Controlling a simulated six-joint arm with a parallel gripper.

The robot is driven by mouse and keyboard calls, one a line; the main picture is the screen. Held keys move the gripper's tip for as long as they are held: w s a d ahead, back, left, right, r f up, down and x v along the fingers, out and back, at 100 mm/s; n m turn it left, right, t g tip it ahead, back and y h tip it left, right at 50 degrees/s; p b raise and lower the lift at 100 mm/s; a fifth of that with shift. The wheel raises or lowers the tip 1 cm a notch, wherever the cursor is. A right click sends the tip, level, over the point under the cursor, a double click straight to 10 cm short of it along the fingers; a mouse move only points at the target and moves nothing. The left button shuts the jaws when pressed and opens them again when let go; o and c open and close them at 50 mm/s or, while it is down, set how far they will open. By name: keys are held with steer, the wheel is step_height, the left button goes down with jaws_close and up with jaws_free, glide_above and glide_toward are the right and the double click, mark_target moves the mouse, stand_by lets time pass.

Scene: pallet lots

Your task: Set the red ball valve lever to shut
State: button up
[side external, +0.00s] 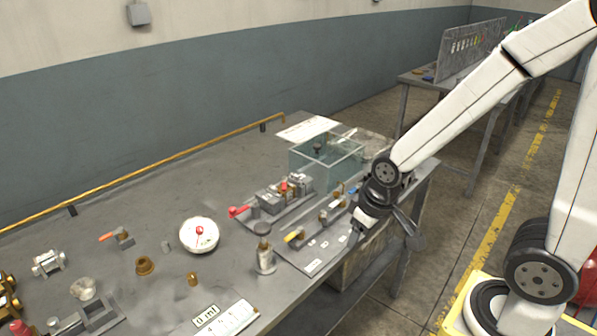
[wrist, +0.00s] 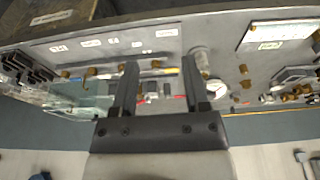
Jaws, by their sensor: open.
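A red lever (side external: 238,211) sticks out to the left from a grey block assembly (side external: 284,193) near the middle of the bench. A board (side external: 300,254) in front carries small brass valves, one with a yellow lever (side external: 293,236) and one with a blue lever (side external: 353,190). I cannot tell which red part is the ball valve's lever, or its setting. My gripper (side external: 358,228) is above the front edge of the bench, right of the board, empty. In the wrist view its two fingers (wrist: 160,75) are spread apart, with valves and small red parts beyond them.
A clear tank (side external: 326,158) stands behind the valves. A round white gauge (side external: 199,235), a glass cylinder (side external: 265,254) and an orange-levered fitting (side external: 115,237) are to the left. A yellow pipe (side external: 150,173) runs along the bench's back edge.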

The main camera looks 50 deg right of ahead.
steer(key=shift+c, duration=0.3)
steer(key=m+h, duration=0.3)
steer(key=m, duration=0.6)
glide_toward(284, 186)
steer(key=shift+s+f+t, duration=0.1)
steer(key=shift+s+t, duration=0.1)
steer(key=shift+t, duration=0.1)
steer(key=shift+x, duration=3.9)
steer(key=shift+d, duration=0.1)
jaws_close()
